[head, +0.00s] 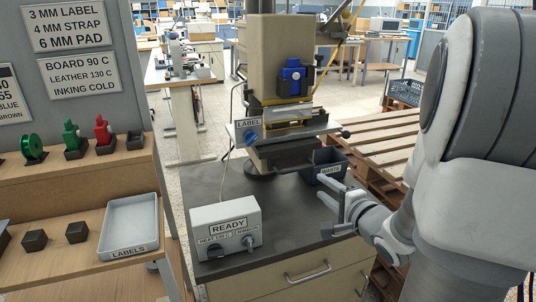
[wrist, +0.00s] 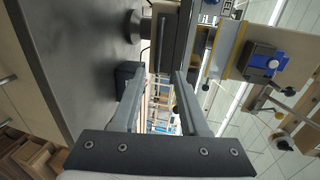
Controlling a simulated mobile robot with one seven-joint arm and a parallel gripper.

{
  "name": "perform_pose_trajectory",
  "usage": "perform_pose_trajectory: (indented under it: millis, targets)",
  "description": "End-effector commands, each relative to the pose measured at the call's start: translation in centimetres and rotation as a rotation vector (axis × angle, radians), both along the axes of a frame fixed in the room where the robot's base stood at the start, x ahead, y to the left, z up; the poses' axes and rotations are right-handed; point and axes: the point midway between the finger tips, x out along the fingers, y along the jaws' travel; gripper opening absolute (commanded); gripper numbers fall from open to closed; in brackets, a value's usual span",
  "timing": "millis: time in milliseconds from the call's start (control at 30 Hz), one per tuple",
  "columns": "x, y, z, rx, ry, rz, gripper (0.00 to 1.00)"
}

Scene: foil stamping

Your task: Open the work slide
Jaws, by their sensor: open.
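The beige stamping press (head: 279,58) stands on the dark bench top in the head view. Low on it, under the plate with the LABEL tag (head: 249,124), is a dark grey slide-like block (head: 285,157), which I take for the work slide. I cannot tell how far it is drawn out. My gripper (head: 321,183) is open and empty, to the right of the block and in front of the WASTE bin. In the wrist view, my gripper (wrist: 158,78) points towards the press's dark lower part (wrist: 168,38), with nothing between its fingers.
The black WASTE bin (head: 328,164) stands close to my fingers. A READY control box (head: 226,228) sits at the bench's front left. The bare bench top (head: 285,214) lies between them. A LABELS tray (head: 130,226) is on the left shelf; wooden pallets (head: 388,140) are behind right.

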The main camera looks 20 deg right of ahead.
Motion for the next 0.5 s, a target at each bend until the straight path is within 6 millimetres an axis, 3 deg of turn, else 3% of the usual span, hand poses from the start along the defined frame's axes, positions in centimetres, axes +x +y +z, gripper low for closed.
perform_pose_trajectory:
  millis: [233,300,500]
  targets:
    - [0.5,0.0,0.2,-0.004,0.007,-0.012,0.44]
    - [2.2,0.2,-1.0,-0.009,0.004,-0.007,0.44]
    - [6.6,0.3,-1.9,-0.008,0.003,-0.009,0.44]
